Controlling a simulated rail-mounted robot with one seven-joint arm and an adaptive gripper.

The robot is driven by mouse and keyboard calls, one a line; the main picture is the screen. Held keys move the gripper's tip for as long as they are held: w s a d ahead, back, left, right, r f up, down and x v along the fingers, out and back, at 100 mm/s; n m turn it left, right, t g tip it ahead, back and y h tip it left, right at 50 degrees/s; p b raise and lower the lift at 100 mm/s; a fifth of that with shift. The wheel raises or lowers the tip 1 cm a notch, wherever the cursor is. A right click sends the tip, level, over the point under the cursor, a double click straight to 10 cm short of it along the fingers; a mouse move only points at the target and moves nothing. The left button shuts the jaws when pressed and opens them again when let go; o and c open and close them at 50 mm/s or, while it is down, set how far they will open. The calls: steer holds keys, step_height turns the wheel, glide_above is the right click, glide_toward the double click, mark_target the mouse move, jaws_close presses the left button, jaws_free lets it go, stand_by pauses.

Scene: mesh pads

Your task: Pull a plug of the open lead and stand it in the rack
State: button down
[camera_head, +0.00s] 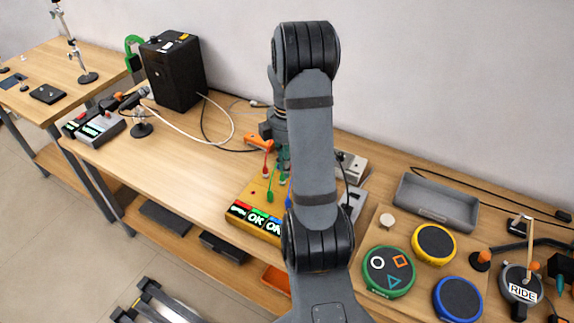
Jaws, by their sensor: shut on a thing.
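A yellow tester box (238,193) with lit displays reading OK on its front sits mid-bench. On or over it I see a red plug (265,168), a green plug (270,196) and a bit of blue (289,203) beside my arm. A small orange holder (258,142), perhaps the rack, is at the box's back. My gripper (284,172) is low over the box, mostly hidden behind my forearm. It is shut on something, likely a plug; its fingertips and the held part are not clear. Which lead is open cannot be told.
A grey tray (437,202), round pads in green (372,284), yellow (434,244) and blue (457,300), and a RIDE stand (521,285) are at right. Bench left of the box is clear.

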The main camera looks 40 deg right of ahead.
steer(key=shift+r+p, duration=0.9)
steer(key=shift+r, duration=0.3)
steer(key=shift+r+p, duration=1.4)
steer(key=shift+r, duration=0.1)
